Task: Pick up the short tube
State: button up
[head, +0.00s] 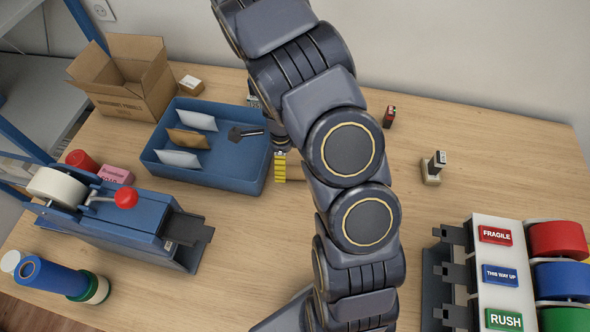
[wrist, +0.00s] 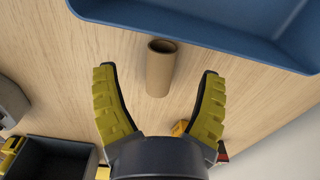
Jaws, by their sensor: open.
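The short tube (wrist: 160,75) is a plain brown cardboard tube with a dark hollow end. In the wrist view it is between and a little beyond the tips of my gripper (wrist: 158,78), with clear space on both sides. My gripper's two yellow ridged fingers are spread wide and hold nothing. In the head view one yellow finger of my gripper (head: 280,168) shows just right of the blue tray (head: 232,182). My arm hides most of that spot there, and I cannot make out the tube clearly.
The tray's wall (wrist: 190,28) is close to the tube. A dark bin (wrist: 62,155) is at the wrist view's lower left. A blue tape dispenser (head: 130,220), a cardboard box (head: 125,90), stamps (head: 433,168) and a label rack (head: 490,260) stand around. The front middle counter is fairly clear.

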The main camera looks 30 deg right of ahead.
jog(key=shift+d+f, duration=0.2)
jog(key=shift+f, duration=2.45)
jog(key=shift+c, duration=0.4)
jog(key=c, duration=0.8)
